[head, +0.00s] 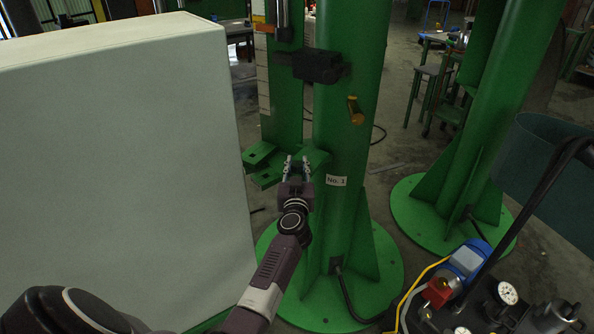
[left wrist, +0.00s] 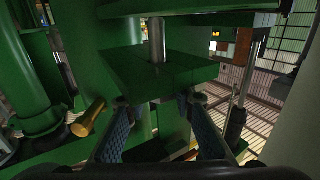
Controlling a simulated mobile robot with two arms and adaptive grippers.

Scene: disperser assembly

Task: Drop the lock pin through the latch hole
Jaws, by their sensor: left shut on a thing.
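My left gripper (head: 297,163) reaches the green latch plates at the column. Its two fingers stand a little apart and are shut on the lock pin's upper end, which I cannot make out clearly. In the left wrist view the gripper (left wrist: 158,103) has its fingertips close to a green latch plate (left wrist: 190,70). The lock pin's steel shaft (left wrist: 157,40), lined up midway between the fingers, meets this plate and runs to another green plate. How deep it sits is unclear. Two green plates with holes (head: 260,154) stick out left of the gripper. My right gripper is out of view.
A large pale box (head: 120,170) fills the left side. The green column (head: 345,200) has an orange handle (head: 355,110) and a black block (head: 318,66). A second green column (head: 475,130) and gauges (head: 507,292) are at the right.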

